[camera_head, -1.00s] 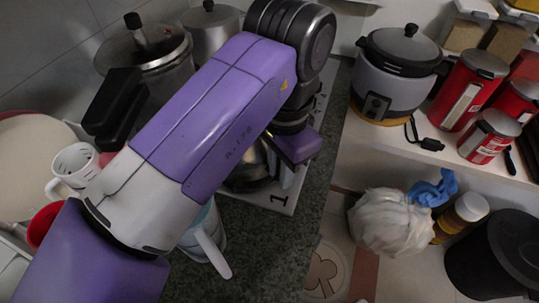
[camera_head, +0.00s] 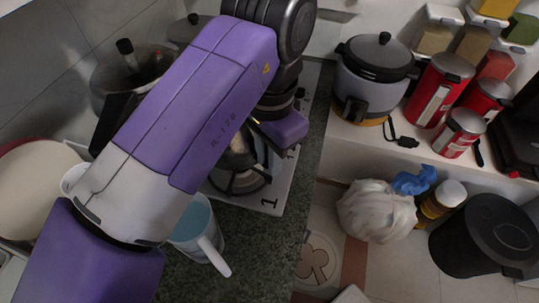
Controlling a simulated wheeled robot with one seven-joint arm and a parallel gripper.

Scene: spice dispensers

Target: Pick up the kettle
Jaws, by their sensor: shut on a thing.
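My gripper (camera_head: 278,132) is partly in view below the end of my purple and white arm, above the stove. It is shut on the kettle (camera_head: 236,154). Only a shiny metal part of the kettle shows, just left of the gripper; my arm hides the rest, including the handle and the exact grip. The kettle is above or at a burner (camera_head: 240,182) of the white stove (camera_head: 264,202). I cannot tell how high it is.
A mug (camera_head: 197,229) stands on the dark counter (camera_head: 262,240) in front of the stove. A pot (camera_head: 115,77) is behind my arm. A rice cooker (camera_head: 372,75) and red cans (camera_head: 438,90) stand on the right shelf. A bag (camera_head: 376,211) and a black bin (camera_head: 488,236) are below.

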